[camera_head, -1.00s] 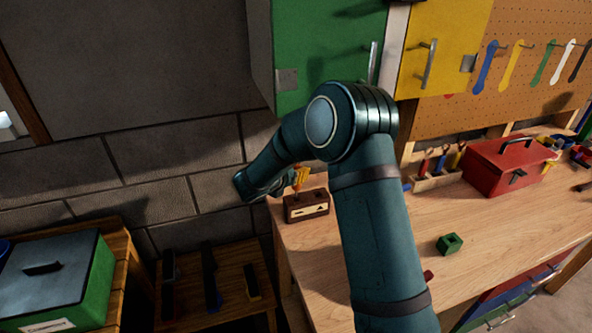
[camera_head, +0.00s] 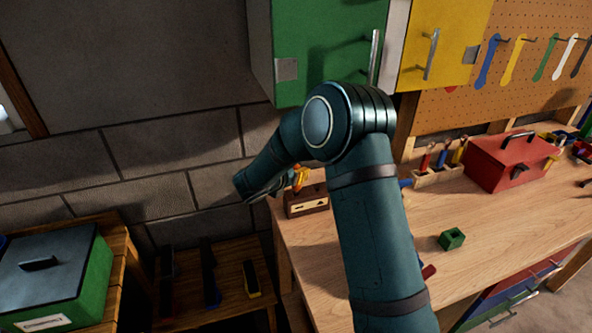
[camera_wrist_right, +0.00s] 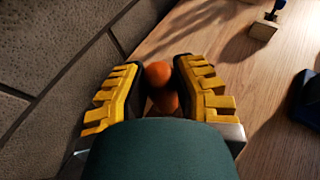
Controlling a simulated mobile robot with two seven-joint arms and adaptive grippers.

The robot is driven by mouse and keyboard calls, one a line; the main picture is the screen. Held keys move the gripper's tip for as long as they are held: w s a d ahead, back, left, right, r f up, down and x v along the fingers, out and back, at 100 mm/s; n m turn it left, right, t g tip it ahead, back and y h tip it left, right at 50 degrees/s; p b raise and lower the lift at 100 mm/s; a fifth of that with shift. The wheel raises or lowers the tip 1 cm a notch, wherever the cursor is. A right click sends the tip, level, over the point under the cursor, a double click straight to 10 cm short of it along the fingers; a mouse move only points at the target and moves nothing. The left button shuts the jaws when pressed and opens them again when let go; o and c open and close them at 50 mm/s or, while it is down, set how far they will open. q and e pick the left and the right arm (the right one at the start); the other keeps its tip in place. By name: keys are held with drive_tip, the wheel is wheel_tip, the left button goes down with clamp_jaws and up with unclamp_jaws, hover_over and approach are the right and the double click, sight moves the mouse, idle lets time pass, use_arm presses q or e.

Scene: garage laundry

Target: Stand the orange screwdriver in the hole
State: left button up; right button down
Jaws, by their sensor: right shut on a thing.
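My right gripper (camera_wrist_right: 160,88) is shut on the orange screwdriver (camera_wrist_right: 159,74); its rounded orange handle shows between the yellow-padded fingers in the wrist view. In the head view my right arm reaches over the bench to its left end, and the gripper (camera_head: 298,180) is mostly hidden behind my arm. A bit of orange and yellow shows there, just above or behind a brown box with a pale front (camera_head: 307,202). The screwdriver's shaft and tip are hidden. I cannot make out the hole. A wooden rack (camera_head: 438,174) with several coloured handles stands at the back of the bench.
A red toolbox (camera_head: 508,163) stands right of the rack. A small green block (camera_head: 452,239) with a dark opening on top sits on the bench (camera_head: 500,215). A block wall is close left of the gripper. Green (camera_head: 318,50) and yellow (camera_head: 445,45) cabinets hang above.

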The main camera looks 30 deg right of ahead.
drive_tip(key=shift+f+b, duration=0.6)
drive_tip(key=shift+f, duration=0.2)
drive_tip(key=c, duration=0.8)
unclamp_jaws()
drive_tip(key=shift+o, duration=0.2)
drive_tip(key=shift+a, duration=0.1)
drive_tip(key=v, duration=1.2)
